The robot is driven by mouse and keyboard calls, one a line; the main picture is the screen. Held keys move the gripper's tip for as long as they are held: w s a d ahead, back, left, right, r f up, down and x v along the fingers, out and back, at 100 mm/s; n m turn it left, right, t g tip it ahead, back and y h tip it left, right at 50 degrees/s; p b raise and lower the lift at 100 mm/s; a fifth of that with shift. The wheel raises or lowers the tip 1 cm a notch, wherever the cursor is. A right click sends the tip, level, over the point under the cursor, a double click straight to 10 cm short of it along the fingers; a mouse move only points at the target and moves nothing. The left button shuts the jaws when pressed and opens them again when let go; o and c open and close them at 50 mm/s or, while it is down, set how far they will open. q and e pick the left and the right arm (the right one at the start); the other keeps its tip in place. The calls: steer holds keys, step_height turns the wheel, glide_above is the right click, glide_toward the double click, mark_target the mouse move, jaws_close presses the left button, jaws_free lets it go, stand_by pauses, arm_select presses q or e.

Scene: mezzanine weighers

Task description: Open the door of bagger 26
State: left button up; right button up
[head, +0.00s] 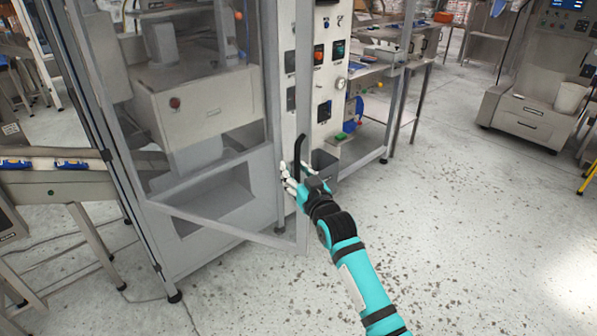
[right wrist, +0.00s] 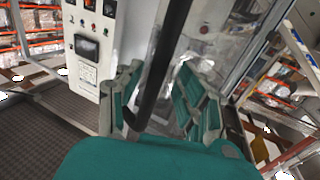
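The bagger's clear-panelled door (head: 303,225) stands ajar in the head view, its grey frame swung out from the cabinet on the left side. A black bar handle (head: 299,152) is upright on the door's free edge. My right gripper (head: 294,174) is at the lower part of this handle. In the right wrist view the handle (right wrist: 165,55) passes between the two teal fingers of the gripper (right wrist: 157,85). The fingers are spread, with a gap visible beside the bar. I cannot read a number on the bagger. My left gripper is not in view.
A conveyor with blue packs (head: 50,164) meets the cabinet at left. The speckled floor (head: 470,240) at right is clear. Another grey machine (head: 525,120) stands farther back.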

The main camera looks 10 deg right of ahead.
steer(key=shift+w+f, duration=0.1)
steer(key=shift+f, duration=0.15)
arm_select(q)
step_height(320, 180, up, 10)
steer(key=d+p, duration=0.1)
steer(key=p, duration=0.9)
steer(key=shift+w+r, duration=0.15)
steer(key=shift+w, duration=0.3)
arm_select(e)
steer(key=s+a, duration=0.3)
steer(key=s, duration=0.6)
steer(key=s+a, duration=0.3)
steer(key=s, duration=0.7)
steer(key=shift+a, duration=0.15)
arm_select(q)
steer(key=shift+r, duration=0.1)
